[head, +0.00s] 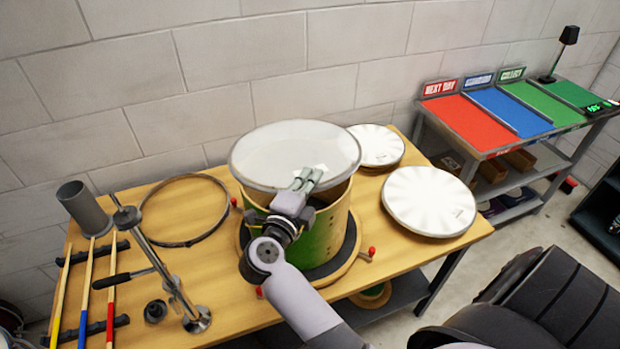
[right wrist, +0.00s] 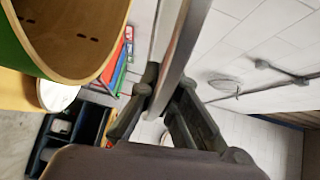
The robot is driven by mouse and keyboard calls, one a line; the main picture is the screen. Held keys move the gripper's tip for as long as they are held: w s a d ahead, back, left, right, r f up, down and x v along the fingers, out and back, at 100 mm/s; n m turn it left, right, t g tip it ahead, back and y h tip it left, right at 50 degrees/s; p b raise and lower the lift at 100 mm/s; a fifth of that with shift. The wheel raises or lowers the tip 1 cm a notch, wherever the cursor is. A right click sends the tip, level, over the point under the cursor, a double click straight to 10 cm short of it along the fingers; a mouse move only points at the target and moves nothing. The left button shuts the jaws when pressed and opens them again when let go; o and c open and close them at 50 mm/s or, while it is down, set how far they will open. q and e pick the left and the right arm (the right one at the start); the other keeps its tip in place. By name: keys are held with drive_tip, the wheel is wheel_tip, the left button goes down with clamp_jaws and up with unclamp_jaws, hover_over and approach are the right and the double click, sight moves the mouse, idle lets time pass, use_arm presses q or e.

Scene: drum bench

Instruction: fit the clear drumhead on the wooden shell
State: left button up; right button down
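The clear drumhead (head: 285,150), a pale disc with a thin rim, is held above the wooden shell. My right gripper (head: 306,180) is shut on its near rim. The right wrist view shows the rim (right wrist: 181,45) edge-on between the fingers (right wrist: 160,98). The shell (head: 322,235), green outside and bare wood inside, stands upright on a round dark pad on the bench. In the right wrist view the shell (right wrist: 78,72) appears apart from the drumhead. The drumhead hides much of the shell's opening. My left gripper is not in view.
A metal hoop (head: 143,222) lies left of the shell. A metal stand (head: 160,260), a grey cup (head: 84,208) and several sticks occupy the bench's left. White drumheads (head: 430,200) lie at the right. A table with coloured panels (head: 480,125) stands beyond.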

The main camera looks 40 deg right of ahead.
drive_tip(key=shift+f, duration=0.45)
drive_tip(key=shift+s+f+b, duration=0.1)
drive_tip(key=shift+f+b, duration=1.9)
drive_tip(key=c, duration=1.5)
unclamp_jaws()
drive_tip(key=shift+o, duration=0.4)
drive_tip(key=shift+f, duration=0.1)
